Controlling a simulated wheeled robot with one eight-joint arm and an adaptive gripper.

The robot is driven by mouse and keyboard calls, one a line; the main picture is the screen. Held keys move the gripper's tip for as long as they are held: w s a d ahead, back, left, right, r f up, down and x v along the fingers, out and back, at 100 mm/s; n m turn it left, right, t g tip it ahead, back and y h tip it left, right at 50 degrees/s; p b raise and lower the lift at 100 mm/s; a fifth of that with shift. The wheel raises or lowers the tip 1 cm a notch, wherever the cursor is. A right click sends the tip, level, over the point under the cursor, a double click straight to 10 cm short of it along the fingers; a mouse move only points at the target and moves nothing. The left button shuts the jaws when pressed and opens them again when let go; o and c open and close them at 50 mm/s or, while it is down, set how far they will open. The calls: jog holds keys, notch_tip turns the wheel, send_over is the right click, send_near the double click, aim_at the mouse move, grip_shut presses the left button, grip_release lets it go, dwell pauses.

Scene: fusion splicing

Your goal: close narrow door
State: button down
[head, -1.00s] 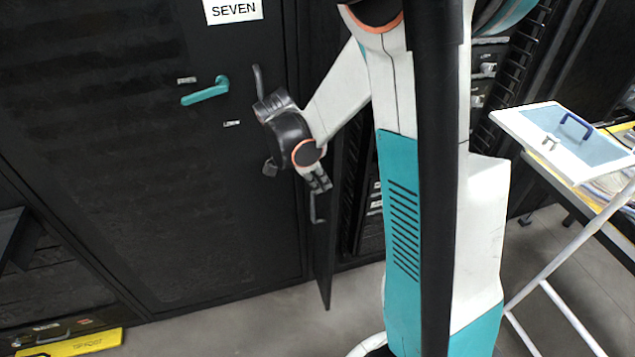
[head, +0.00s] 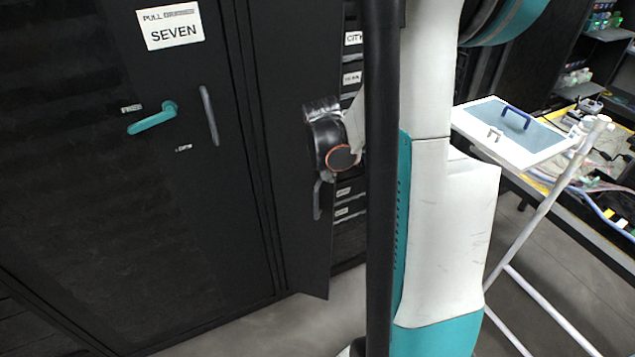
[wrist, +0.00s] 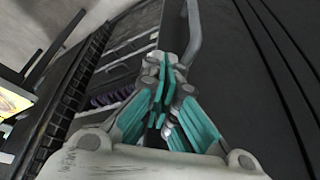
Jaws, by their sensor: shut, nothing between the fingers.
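The narrow door (head: 290,150) is a tall black panel standing ajar right of the wide cabinet door, with labelled shelves showing beyond its free edge. Its grey bar handle (head: 317,199) is near that edge. In the wrist view the door (wrist: 240,100) is a dark panel on the right, with its handle (wrist: 193,40) at the top. My gripper (wrist: 165,62) has teal fingers shut and empty, close to the handle's lower end; I cannot tell whether they touch. In the head view my wrist is at the door's free edge, and the fingertips are not clearly visible.
The wide black door (head: 80,180) marked SEVEN has a teal lever (head: 152,118) and a grey handle (head: 209,115). A white-framed case (head: 515,135) with a blue handle sits at right, beside a white folding frame (head: 545,215). Grey floor (head: 225,325) is clear before the doors.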

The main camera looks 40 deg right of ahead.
jog(key=w+d+n+t+y, duration=0.1)
jog(key=w+d+n+y, duration=0.1)
jog(key=w+d+n, duration=0.5)
jog(key=shift+w+d+t, duration=0.4)
jog(key=shift+w+d, duration=1.5)
jog(key=shift+d, duration=0.45)
